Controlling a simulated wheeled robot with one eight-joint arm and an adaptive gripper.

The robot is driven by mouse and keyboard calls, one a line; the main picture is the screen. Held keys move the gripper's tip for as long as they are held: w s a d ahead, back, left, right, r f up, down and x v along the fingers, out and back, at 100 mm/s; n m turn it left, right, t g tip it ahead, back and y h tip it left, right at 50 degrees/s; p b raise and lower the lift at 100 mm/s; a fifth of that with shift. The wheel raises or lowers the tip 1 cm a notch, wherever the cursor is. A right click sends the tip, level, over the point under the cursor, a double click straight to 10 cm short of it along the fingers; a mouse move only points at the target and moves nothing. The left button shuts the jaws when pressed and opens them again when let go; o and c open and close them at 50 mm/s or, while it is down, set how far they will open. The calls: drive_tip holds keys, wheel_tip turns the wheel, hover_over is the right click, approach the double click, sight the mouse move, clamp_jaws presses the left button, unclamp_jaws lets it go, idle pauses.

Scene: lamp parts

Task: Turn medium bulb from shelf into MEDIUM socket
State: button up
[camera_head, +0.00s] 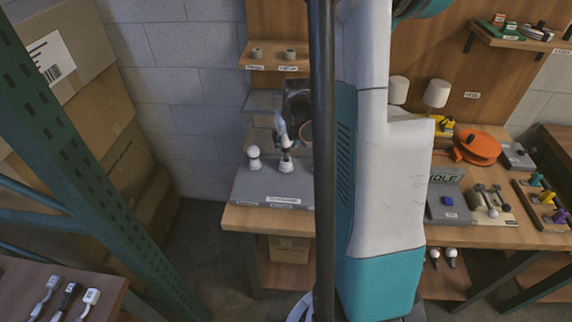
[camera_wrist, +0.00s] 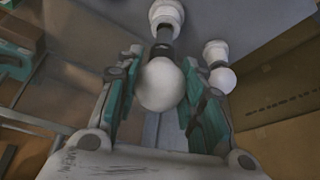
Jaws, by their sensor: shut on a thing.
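A white round bulb (camera_wrist: 160,86) sits between the two teal-padded fingers of my gripper (camera_wrist: 157,95), which is shut on it. Its dark neck points at a white socket (camera_wrist: 167,13). In the head view, my gripper (camera_head: 284,139) points down over the board, and the bulb (camera_head: 287,143) is upright above the middle socket (camera_head: 286,166). The bulb's base meets or nearly meets the socket; I cannot tell how deep it sits. The socket label is too small to read.
Another bulb (camera_head: 253,152) stands in a socket to the left on the grey board (camera_head: 262,192); it is close beside my finger in the wrist view (camera_wrist: 222,79). My arm hides the board's right part. A small wall shelf (camera_head: 272,67) is above. Two bulbs (camera_head: 442,254) are on the lower shelf.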

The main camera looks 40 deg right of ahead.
sight(286, 149)
drive_tip(key=shift+f+b, duration=1.05)
drive_tip(key=shift+f, duration=0.15)
drive_tip(key=shift+f+b, duration=0.65)
drive_tip(key=shift+b, duration=0.05)
idle(1.3)
drive_tip(key=shift+o, duration=1.2)
drive_tip(key=shift+c, duration=1.2)
drive_tip(key=shift+f, duration=0.1)
